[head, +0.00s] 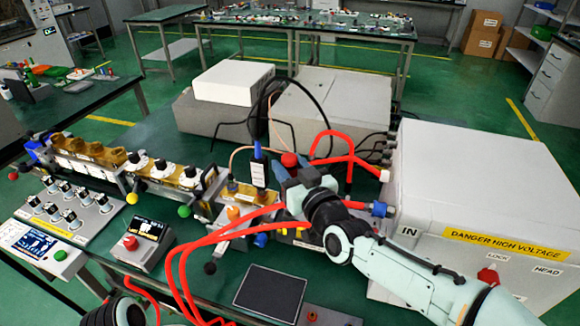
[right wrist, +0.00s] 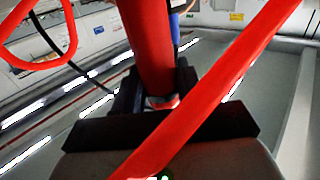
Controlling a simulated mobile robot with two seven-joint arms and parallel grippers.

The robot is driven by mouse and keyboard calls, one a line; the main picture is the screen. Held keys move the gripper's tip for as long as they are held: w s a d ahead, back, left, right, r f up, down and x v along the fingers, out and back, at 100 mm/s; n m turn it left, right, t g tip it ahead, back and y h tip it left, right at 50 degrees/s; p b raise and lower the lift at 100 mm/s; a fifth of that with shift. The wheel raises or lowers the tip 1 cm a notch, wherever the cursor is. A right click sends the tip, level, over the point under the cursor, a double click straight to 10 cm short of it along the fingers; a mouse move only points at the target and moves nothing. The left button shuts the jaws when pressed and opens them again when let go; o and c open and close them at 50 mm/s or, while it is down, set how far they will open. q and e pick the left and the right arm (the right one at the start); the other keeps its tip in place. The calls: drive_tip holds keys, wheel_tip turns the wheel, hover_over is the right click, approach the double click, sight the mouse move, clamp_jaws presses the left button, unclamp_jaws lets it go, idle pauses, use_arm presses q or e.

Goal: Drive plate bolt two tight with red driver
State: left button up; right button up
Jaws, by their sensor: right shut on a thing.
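My right gripper (head: 291,184) reaches in from the right over the middle of the bench. It is shut on the red driver (head: 289,159), whose rounded red top shows above the fingers. In the right wrist view the driver's thick red shaft (right wrist: 147,45) stands between the dark fingers of the gripper (right wrist: 160,100). A red hose crosses in front of the fingers there. The driver's tip and plate bolt two are hidden or too small to make out. My left gripper is not in view.
Red hoses (head: 182,262) loop across the bench front. A white high-voltage cabinet (head: 470,190) stands close on the right. A row of brass waveguide parts (head: 90,150) lies at the left, with a control box (head: 148,243) before it. A dark pad (head: 268,291) lies at the front.

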drive_tip(key=shift+f, duration=0.45)
drive_tip(key=shift+r+p, duration=0.35)
drive_tip(key=shift+r, duration=0.05)
drive_tip(key=shift+r+p, duration=2.35)
drive_tip(key=shift+r, duration=1.2)
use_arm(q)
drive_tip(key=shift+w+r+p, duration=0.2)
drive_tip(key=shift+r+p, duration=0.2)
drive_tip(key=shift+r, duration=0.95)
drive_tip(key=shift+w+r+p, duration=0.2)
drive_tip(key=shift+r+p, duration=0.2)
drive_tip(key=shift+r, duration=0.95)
use_arm(e)
drive_tip(key=shift+r, duration=1.05)
